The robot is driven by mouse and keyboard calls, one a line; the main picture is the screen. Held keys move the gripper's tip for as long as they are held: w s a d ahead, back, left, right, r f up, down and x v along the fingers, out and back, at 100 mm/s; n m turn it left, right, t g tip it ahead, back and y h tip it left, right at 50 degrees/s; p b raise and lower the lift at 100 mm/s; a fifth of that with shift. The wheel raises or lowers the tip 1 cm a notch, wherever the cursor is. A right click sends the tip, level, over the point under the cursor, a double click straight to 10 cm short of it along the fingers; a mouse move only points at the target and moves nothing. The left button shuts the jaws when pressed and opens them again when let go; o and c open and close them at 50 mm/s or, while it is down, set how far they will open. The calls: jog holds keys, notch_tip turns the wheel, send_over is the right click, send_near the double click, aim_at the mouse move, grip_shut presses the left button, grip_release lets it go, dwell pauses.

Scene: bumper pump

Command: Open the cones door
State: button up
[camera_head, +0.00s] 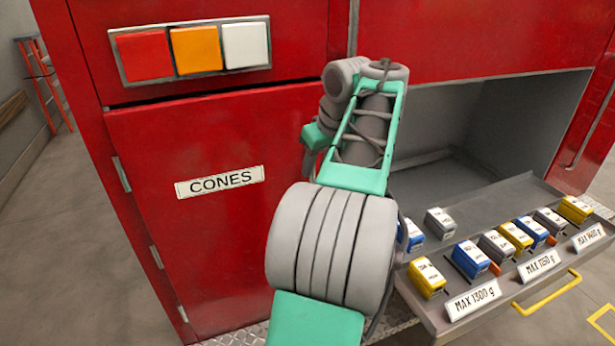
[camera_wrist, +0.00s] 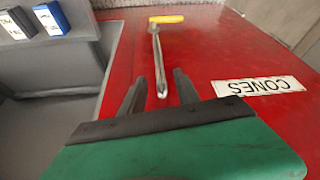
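The cones door (camera_head: 215,225) is a red panel with a white CONES label (camera_head: 220,181) and hinges along its left edge. It looks shut or nearly shut, with a dark gap along its top. In the wrist view the label (camera_wrist: 258,86) is upside down on the red door (camera_wrist: 205,50). A metal handle (camera_wrist: 158,55) with a yellow end stands near the door's edge. My gripper (camera_wrist: 160,73) is open, its two dark fingers on either side of the handle's line. I cannot tell whether they touch it. In the head view my arm hides the handle and the fingers.
An open grey compartment (camera_head: 440,120) lies right of the door. A pulled-out drawer (camera_head: 440,312) with a yellow handle (camera_head: 546,292) holds several small coloured boxes. Red, orange and white buttons (camera_head: 195,50) are above the door. A ladder (camera_head: 44,80) stands far left. The left floor is clear.

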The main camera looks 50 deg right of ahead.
aim_at(314, 172)
jog(key=b+x, duration=0.1)
jog(key=x, duration=0.4)
jog(key=shift+f, duration=0.15)
jog(key=shift+w, duration=0.1)
jog(key=shift+c, duration=0.2)
grip_shut()
dwell(0.9)
